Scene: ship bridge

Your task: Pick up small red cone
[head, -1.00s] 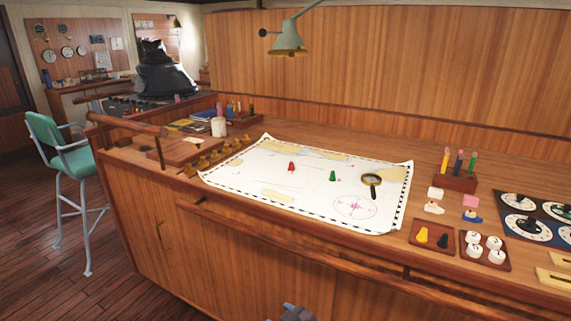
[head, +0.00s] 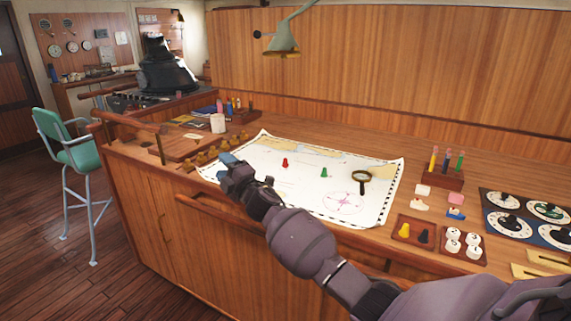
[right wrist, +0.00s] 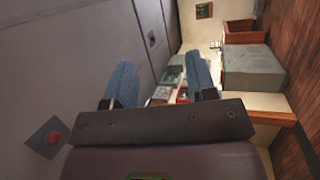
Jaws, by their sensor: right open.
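The small red cone (head: 285,162) stands upright on the white chart (head: 300,190) that lies on the wooden desk. My right gripper (head: 228,160) is over the chart's left edge, to the left of the cone and apart from it. In the right wrist view its two blue fingers (right wrist: 162,82) are spread wide with nothing held between them. My left gripper does not show.
A tray (head: 416,231) holds a yellow and a dark cone. A white mug (head: 218,123) and a row of brass pieces (head: 215,152) are at the left. A lamp (head: 284,40) hangs above.

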